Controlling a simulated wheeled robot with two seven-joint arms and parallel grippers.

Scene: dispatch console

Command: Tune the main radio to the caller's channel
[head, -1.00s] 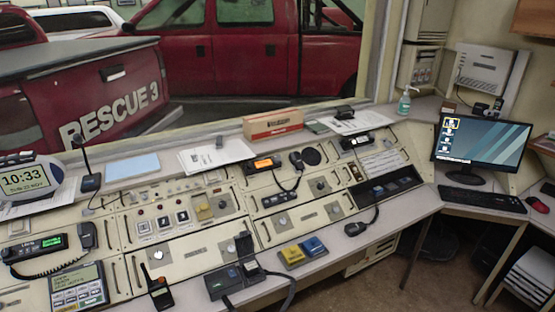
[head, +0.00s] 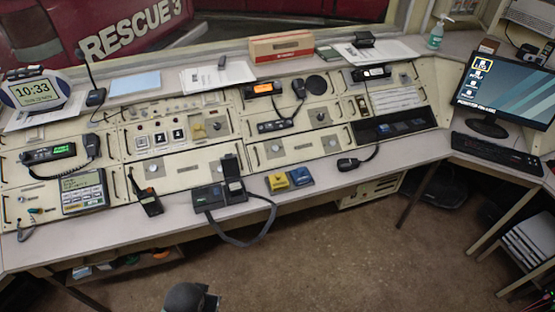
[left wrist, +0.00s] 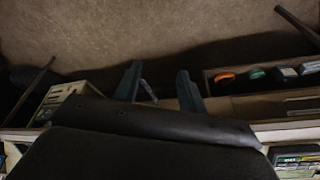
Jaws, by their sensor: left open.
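A radio with a green-lit display (head: 48,154) and a coiled-cord handset (head: 91,145) sits at the left of the console. A second radio with an orange display (head: 263,89) is in the upper middle, with a fist microphone (head: 298,88) beside it. A keypad unit with a greenish screen (head: 82,190) is below the first radio; its text is too small to read. In the left wrist view my left gripper (left wrist: 158,88) is open, its two dark fingers apart with nothing between them, low by the desk front. My right gripper is not in view.
An under-desk shelf (head: 115,265) holds small items. The carpet (head: 330,245) is clear. A monitor (head: 503,88) stands right.

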